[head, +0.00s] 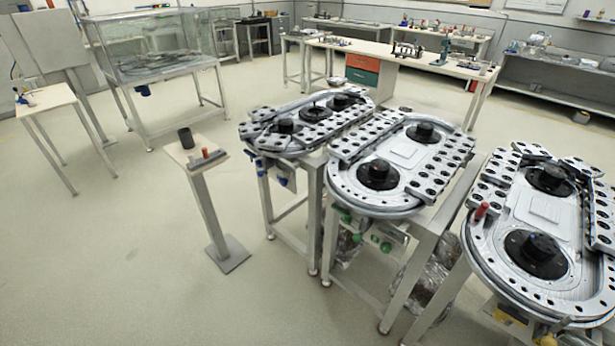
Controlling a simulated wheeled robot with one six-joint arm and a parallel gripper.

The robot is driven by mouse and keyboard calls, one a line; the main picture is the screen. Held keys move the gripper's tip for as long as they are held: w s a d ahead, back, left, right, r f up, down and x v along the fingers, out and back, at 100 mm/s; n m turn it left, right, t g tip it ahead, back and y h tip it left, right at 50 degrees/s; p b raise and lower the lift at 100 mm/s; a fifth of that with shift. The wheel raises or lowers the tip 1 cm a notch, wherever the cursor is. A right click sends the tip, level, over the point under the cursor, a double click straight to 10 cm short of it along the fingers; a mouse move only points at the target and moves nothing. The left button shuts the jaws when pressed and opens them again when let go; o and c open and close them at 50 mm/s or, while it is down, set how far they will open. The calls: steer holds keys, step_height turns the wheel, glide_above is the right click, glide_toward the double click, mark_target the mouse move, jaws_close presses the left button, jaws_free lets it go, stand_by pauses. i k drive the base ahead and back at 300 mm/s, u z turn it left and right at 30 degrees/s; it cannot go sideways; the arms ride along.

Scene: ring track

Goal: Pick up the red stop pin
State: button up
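A small red pin-like cylinder (481,211) stands tilted at the left edge of the right ring track (480,240). A second small orange-red piece (205,153) is on the top of a narrow pedestal (176,153) left of the tracks. I cannot tell from their shape alone which one is the stop pin. My gripper is not in view.
A black cylinder (186,138) stands on the pedestal. The middle ring track (345,195) and left ring track (300,151) stand close beside the right one. A glass tank (165,70) and a long workbench (400,62) are behind. The floor at front left is clear.

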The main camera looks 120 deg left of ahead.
mark_target(482, 209)
steer(key=u, duration=0.2)
steer(key=k, duration=0.5)
steer(key=u, duration=3.3)
steer(key=i, duration=0.5)
steer(key=u, duration=0.05)
